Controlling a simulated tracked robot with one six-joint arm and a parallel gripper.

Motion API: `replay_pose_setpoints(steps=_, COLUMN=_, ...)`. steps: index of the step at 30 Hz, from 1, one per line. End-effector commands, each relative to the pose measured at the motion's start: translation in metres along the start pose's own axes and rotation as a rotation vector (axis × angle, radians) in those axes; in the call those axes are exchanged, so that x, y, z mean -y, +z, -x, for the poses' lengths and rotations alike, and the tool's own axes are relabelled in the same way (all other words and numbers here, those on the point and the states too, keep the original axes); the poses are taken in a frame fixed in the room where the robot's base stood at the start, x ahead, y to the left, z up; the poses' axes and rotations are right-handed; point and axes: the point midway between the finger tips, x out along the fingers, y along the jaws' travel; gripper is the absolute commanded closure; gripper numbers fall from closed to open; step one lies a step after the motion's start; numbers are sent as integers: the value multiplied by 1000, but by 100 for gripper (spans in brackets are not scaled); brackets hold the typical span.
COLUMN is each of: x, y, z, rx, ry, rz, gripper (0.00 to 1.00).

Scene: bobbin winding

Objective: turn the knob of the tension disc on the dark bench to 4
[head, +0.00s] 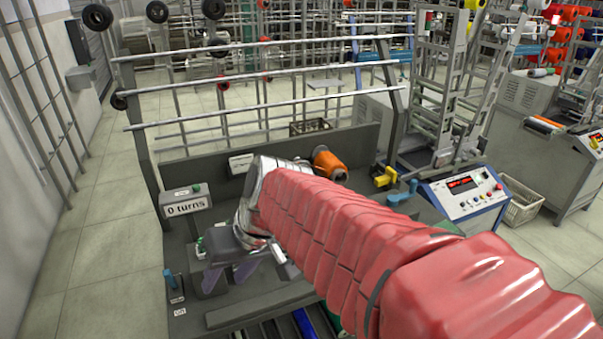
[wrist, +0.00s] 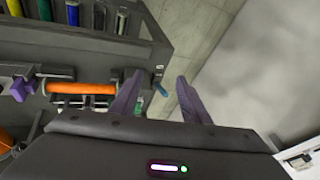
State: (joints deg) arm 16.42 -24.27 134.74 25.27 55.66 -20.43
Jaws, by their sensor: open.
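The dark bench (head: 165,240) stands ahead of me, with my red-sleeved arm reaching across it from the lower right. My gripper (head: 228,277) is open over the bench's left front part. Its two purple fingers are spread apart with nothing between them, as the wrist view also shows (wrist: 158,77). I cannot make out the tension disc's knob or its scale in either view; my arm covers much of the bench middle. A small green part (head: 200,245) shows just left of my gripper, too small to identify.
A "0 turns" counter (head: 186,207) stands at the bench's left. A blue lever (head: 171,280) is at the left front edge; it also shows near my fingertips in the wrist view (wrist: 161,90). An orange bobbin (wrist: 82,88) lies left of my fingers. A control panel (head: 465,193) stands right.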

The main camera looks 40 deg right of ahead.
Motion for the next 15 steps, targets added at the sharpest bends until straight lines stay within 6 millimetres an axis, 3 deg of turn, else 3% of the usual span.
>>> replay_pose_setpoints(steps=8, x=-29, y=-56, z=-16, rx=-29, ry=-179, rz=-142, gripper=58)
replay_pose_setpoints(steps=15, x=-74, y=-109, z=-24, rx=-131, ry=-321, rz=-257, gripper=58)
